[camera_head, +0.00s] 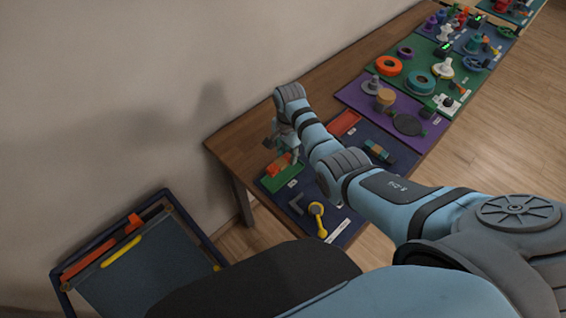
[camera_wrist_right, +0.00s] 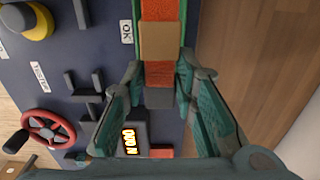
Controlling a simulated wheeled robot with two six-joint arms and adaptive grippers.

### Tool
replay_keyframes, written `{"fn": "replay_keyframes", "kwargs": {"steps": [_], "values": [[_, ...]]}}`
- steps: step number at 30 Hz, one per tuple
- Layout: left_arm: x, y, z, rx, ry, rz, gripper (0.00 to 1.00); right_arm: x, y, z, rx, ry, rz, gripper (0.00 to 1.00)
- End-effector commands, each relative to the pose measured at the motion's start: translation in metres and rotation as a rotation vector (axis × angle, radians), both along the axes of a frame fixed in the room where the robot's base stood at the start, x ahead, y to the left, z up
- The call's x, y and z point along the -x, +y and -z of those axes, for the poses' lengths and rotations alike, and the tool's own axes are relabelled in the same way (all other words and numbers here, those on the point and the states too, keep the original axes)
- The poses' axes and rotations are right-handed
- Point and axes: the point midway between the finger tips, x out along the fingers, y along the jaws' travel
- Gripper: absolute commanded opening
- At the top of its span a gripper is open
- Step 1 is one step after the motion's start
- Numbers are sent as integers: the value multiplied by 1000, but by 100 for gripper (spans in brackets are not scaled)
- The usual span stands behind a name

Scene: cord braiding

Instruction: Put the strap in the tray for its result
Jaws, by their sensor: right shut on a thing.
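The strap (camera_wrist_right: 160,73) is orange-red with a tan band and a dark grey end. In the right wrist view it lies lengthwise between the fingertips of my right gripper (camera_wrist_right: 160,75), which is shut on it. In the head view my right gripper (camera_head: 286,143) points down at the green tray (camera_head: 288,181) at the near left of the table. Orange shows there just below the fingers (camera_head: 281,162); I cannot tell if it touches the tray floor. A red tray (camera_head: 344,123) lies farther right. My left gripper is not in view.
A grey bracket (camera_head: 297,203) and a yellow-headed part (camera_head: 317,210) lie on the dark blue mat. A block with coloured bands (camera_head: 379,151) lies beyond my arm. The wrist view shows a red handwheel (camera_wrist_right: 52,130), an OK label (camera_wrist_right: 126,33) and a lit display (camera_wrist_right: 129,141).

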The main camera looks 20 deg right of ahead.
Motion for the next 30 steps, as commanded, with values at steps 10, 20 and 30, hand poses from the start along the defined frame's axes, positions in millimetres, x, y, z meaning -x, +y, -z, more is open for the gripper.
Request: {"fn": "replay_keyframes", "kwargs": {"steps": [10, 20, 30], "values": [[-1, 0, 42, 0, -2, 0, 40, -1, 2, 38, 0, 0, -4, 0], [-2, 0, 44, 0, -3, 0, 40, -1, 2, 44, 0, 1, -4, 0], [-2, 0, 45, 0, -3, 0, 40, 0, 1, 48, 0, 0, -3, 39]]}}
